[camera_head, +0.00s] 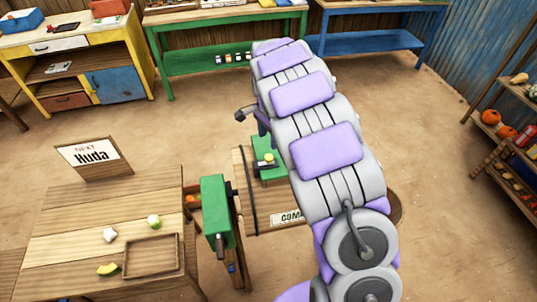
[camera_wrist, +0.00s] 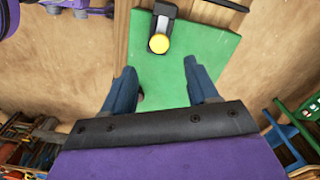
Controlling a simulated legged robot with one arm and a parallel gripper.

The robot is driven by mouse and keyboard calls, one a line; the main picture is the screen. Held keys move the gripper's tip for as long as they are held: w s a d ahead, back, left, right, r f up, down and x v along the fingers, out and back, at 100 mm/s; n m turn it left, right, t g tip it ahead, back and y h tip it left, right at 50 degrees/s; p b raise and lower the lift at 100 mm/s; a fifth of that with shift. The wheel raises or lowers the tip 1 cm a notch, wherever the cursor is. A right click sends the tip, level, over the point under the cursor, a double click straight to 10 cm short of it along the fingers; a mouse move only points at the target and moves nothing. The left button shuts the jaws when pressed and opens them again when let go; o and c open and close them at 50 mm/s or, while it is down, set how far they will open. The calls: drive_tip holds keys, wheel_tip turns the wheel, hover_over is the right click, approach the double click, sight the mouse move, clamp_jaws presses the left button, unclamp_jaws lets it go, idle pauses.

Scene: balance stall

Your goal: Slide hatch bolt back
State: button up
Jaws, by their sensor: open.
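A yellow round knob (camera_wrist: 159,43) on a black fitting sits at the edge of a green panel (camera_wrist: 215,50) in the wrist view; it looks like the hatch bolt. The knob (camera_head: 269,157) and green panel (camera_head: 262,172) also show in the head view, partly behind my arm. My gripper (camera_wrist: 164,78) is open, its two dark blue fingers apart over the green panel. The knob lies beyond the fingertips, roughly centred between them. Nothing is between the fingers, and I cannot tell their height above the panel.
Sandy floor behind is open.

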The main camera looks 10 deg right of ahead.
sight(269, 156)
wheel_tip(269, 156, down, 9)
drive_tip(key=shift+f+b, duration=0.1)
drive_tip(key=shift+b, duration=0.2)
clamp_jaws()
idle(0.6)
